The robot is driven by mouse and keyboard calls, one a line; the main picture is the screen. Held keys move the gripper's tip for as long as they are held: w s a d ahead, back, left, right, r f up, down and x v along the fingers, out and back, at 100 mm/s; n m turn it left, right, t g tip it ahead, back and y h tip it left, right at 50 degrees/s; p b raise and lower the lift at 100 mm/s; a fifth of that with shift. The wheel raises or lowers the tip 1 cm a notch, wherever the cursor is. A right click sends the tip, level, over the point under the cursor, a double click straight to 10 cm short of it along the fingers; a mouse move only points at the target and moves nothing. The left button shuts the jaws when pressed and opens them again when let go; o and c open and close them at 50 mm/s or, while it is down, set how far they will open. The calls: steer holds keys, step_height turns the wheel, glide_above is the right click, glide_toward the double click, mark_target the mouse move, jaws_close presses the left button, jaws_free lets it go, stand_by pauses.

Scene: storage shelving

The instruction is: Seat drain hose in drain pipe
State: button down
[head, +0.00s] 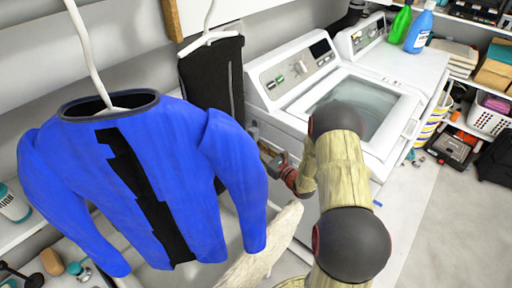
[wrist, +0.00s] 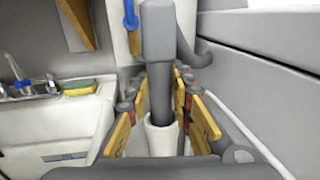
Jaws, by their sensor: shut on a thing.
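In the wrist view a grey drain hose (wrist: 180,95) runs down between the finger pads of my gripper (wrist: 168,112), which is shut on it. A thick grey block-like part (wrist: 158,30) stands above the hose. The upright white drain pipe (wrist: 161,140) shows below, also between the fingers. In the head view my gripper (head: 273,160) reaches into the gap left of the white washing machine (head: 290,118). Hose and pipe are not clear there.
A blue jacket (head: 150,150) and dark trousers (head: 215,85) hang left of my arm. The washer's side wall (wrist: 265,85) is close on the gripper's right. A sink edge with a sponge (wrist: 88,87) lies left. Open floor (head: 435,220) is at the right.

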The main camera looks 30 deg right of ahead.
steer(key=shift+f+b, duration=1.45)
steer(key=shift+f, duration=0.65)
steer(key=c, duration=1.6)
jaws_free()
steer(key=shift+o, duration=0.5)
steer(key=shift+s+f, duration=0.1)
steer(key=shift+f, duration=0.05)
steer(key=shift+s, duration=0.1)
steer(key=s+d, duration=0.2)
steer(key=s, duration=0.9)
steer(key=shift+s+r, duration=0.2)
